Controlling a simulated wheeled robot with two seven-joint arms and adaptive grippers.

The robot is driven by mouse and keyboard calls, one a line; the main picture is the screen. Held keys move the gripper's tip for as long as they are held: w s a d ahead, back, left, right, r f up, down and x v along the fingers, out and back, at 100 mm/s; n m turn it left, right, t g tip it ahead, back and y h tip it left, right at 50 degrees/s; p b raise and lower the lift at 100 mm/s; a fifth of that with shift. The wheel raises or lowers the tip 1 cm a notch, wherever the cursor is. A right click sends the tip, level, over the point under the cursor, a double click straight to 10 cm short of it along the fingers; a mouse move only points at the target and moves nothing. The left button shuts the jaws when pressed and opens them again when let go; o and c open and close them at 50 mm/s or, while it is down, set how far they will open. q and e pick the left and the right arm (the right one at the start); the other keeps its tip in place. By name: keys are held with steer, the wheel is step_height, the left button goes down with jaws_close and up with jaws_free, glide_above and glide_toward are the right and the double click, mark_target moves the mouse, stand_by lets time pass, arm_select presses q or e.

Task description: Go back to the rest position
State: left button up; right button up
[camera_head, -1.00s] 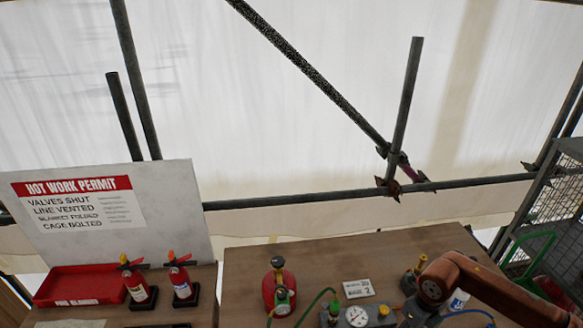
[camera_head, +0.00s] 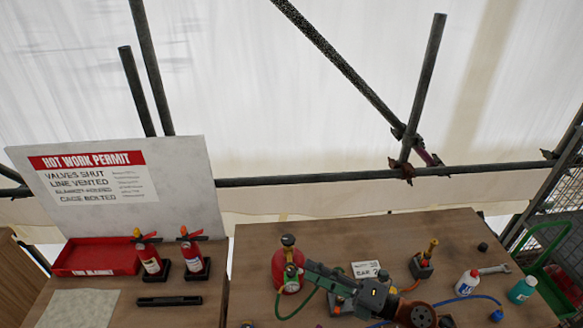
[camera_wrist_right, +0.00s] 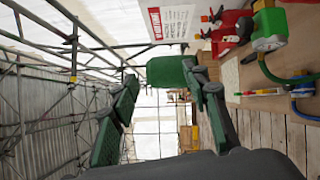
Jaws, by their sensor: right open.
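My right gripper (camera_head: 313,270) is in the head view, low over the wooden bench (camera_head: 370,238), pointing left. It passes in front of the gauge unit and hides most of it. Its tips are close to the red cylinder (camera_head: 287,256); I cannot tell whether they touch. In the right wrist view, the same gripper (camera_wrist_right: 165,108) has its green-padded fingers spread apart, with nothing between them. My left gripper is not in view.
At left stand two extinguishers (camera_head: 151,262), a red tray (camera_head: 97,258) and the permit board (camera_head: 190,190). Scaffold tubes (camera_head: 330,181) cross behind.

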steer(key=w+d+m+t+h, duration=0.3)
steer(key=d+m+t+h, duration=0.2)
steer(key=d+m, duration=0.25)
steer(key=w+d+m+t+h, duration=0.45)
steer(key=d+m, duration=0.25)
steer(key=m, duration=0.2)
steer(key=s+d+f+m+g+h, duration=0.25)
steer(key=d+f+m+h, duration=0.2)
steer(key=d+f, duration=0.35)
steer(key=s+d+f+m+g+h, duration=0.2)
steer(key=s+d+f+m+h, duration=0.2)
steer(key=d+f+m, duration=0.45)
steer(key=s+a+f+m+g, duration=0.1)
steer(key=s+f+g, duration=0.4)
steer(key=s+f, duration=0.55)
steer(key=s+a+f+m+g, duration=0.15)
steer(key=s+f+g, duration=0.5)
steer(key=s, duration=0.65)
step_height(320, 180, down, 30)
steer(key=s+y, duration=0.1)
steer(key=s+f+g, duration=0.1)
steer(key=s+f, duration=1.8)
steer(key=s, duration=0.1)
steer(key=shift+s+a+n+y, duration=0.15)
steer(key=shift+a+n+y, duration=0.15)
steer(key=shift+n, duration=0.1)
